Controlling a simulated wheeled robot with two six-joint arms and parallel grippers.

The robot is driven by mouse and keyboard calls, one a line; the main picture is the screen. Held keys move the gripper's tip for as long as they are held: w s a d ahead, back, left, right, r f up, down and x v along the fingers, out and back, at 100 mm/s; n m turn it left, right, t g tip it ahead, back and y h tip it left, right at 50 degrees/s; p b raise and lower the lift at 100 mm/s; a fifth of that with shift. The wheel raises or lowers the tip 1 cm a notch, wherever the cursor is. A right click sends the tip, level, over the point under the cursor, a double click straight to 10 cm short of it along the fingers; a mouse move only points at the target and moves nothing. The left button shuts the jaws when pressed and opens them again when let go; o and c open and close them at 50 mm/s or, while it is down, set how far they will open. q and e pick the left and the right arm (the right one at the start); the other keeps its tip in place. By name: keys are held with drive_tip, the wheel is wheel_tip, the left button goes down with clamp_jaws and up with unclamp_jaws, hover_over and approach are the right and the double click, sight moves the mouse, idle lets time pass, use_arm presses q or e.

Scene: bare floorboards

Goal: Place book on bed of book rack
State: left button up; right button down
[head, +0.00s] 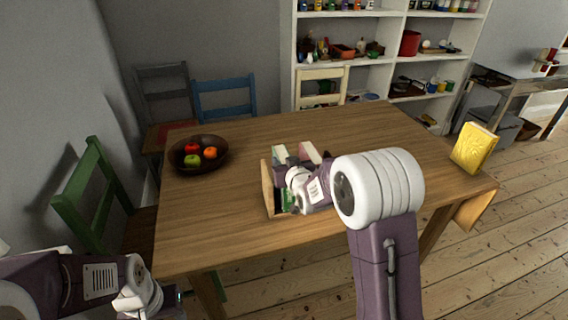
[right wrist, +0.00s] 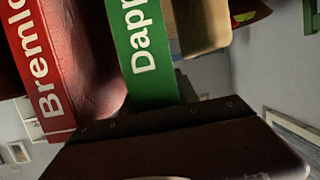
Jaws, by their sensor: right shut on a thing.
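A wooden book rack (head: 267,188) stands on the table with several books in it. My right gripper (head: 283,178) is down at the rack, shut, apparently on the green book; my own wrist hides most of the contact. A yellow book (head: 475,148) stands upright near the table's right corner, apart from both grippers. My left gripper (head: 178,294) is at the lower left, away from the rack; its jaws are not clear.
A dark bowl of fruit (head: 178,160) sits at the table's left. The wooden table (head: 350,130) is clear behind the rack. A green chair (head: 95,190), a blue chair (head: 225,85) and a cream chair (head: 322,74) surround it. White shelves (head: 398,20) stand behind.

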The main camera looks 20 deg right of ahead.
drive_tip(key=c, duration=0.9)
unclamp_jaws()
drive_tip(key=shift+s, duration=0.1)
drive_tip(key=shift+r, duration=0.1)
drive_tip(key=shift+s+r, duration=0.15)
drive_tip(key=shift+s, duration=0.05)
drive_tip(key=v, duration=1.1)
drive_tip(key=shift+s+p, duration=0.3)
